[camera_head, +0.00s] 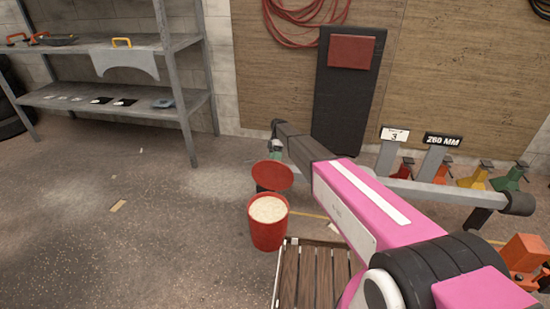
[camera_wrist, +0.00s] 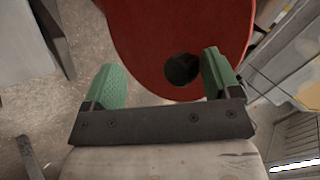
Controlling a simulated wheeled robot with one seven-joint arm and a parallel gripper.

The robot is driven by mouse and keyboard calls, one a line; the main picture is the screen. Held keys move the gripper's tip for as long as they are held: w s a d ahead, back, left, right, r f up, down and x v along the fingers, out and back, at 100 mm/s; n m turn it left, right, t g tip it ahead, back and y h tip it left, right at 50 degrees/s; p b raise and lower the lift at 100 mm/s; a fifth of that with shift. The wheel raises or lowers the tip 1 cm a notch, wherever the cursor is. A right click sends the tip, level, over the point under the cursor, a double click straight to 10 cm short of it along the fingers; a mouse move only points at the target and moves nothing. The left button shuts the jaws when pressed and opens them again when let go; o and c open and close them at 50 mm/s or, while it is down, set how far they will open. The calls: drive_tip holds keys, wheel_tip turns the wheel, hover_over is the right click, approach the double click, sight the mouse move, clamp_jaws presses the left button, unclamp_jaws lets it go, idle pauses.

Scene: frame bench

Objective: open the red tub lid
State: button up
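The red tub (camera_head: 267,232) stands upright with its top uncovered, and pale grainy contents show inside. Its red lid (camera_head: 272,176) is raised at the tub's far side, with its broad face toward the head camera. In the wrist view the red lid (camera_wrist: 150,40) fills the upper middle, with a dark round spot (camera_wrist: 182,69) near its lower edge. My gripper (camera_wrist: 160,62) is open, its two green fingers wide apart and nothing held between them. In the head view a bit of my gripper (camera_head: 277,147) shows just beyond the lid; whether it touches the lid is unclear.
A slatted wooden platform (camera_head: 312,275) lies right of the tub. A grey rail (camera_head: 440,193) with coloured stands runs to the right. A metal shelf (camera_head: 110,110) stands at the back left. The floor left of the tub is mostly clear.

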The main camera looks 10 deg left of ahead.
drive_tip(key=shift+w+f, duration=0.1)
drive_tip(key=shift+f, duration=0.15)
drive_tip(key=shift+c, duration=0.5)
drive_tip(key=v, duration=0.7)
drive_tip(key=shift+r, duration=0.4)
drive_tip(key=shift+d, duration=0.1)
drive_tip(key=s+d+r+m+t, duration=0.2)
drive_tip(key=s+d+m+t, duration=0.2)
drive_tip(key=s+d+m, duration=0.7)
drive_tip(key=s+d+r+m+t, duration=0.3)
drive_tip(key=s+d+m, duration=0.8)
drive_tip(key=s+d, duration=1.2)
drive_tip(key=shift+s+r+t, duration=0.25)
drive_tip(key=shift+s+t, duration=0.45)
drive_tip(key=shift+t, duration=0.1)
drive_tip(key=shift+d, duration=0.1)
